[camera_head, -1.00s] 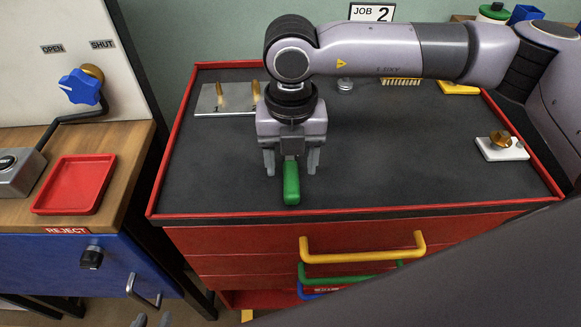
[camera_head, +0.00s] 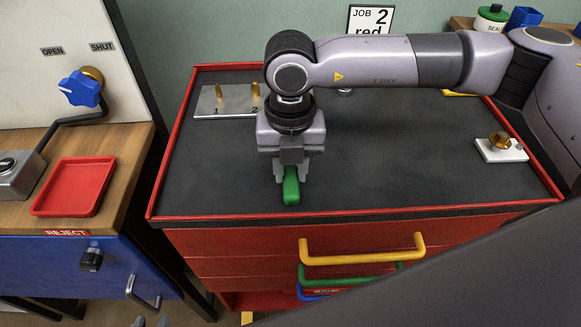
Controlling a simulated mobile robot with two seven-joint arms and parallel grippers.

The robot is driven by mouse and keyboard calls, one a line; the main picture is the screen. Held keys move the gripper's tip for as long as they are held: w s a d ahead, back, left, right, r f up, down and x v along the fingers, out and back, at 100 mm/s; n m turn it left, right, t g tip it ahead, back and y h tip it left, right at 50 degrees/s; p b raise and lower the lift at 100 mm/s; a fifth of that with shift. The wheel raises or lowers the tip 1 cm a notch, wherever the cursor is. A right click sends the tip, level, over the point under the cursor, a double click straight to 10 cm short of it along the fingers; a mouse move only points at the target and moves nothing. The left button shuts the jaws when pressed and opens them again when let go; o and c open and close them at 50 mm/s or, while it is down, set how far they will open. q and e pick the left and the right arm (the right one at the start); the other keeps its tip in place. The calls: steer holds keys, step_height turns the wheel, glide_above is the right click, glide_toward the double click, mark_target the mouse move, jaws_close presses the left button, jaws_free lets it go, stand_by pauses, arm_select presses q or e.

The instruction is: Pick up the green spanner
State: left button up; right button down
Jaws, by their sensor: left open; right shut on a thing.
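The green spanner (camera_head: 291,190) lies on the dark top of the red tool cabinet, near its front edge. Only its green handle end shows; the rest is hidden under my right gripper. My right gripper (camera_head: 291,174) points straight down, with its fingers closed on the spanner's sides. My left gripper (camera_head: 151,322) barely shows at the bottom edge, its two fingertips apart and empty, far from the spanner.
A metal plate (camera_head: 207,103) with brass pegs numbered 1 and 2 stands behind my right gripper. A white block (camera_head: 515,155) with a brass knob is at the right. A red reject tray (camera_head: 75,187) is at the left. A raised red rim borders the cabinet top.

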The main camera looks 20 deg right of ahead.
step_height(320, 180, up, 20)
steer(key=shift+f, duration=0.15)
stand_by(0.8)
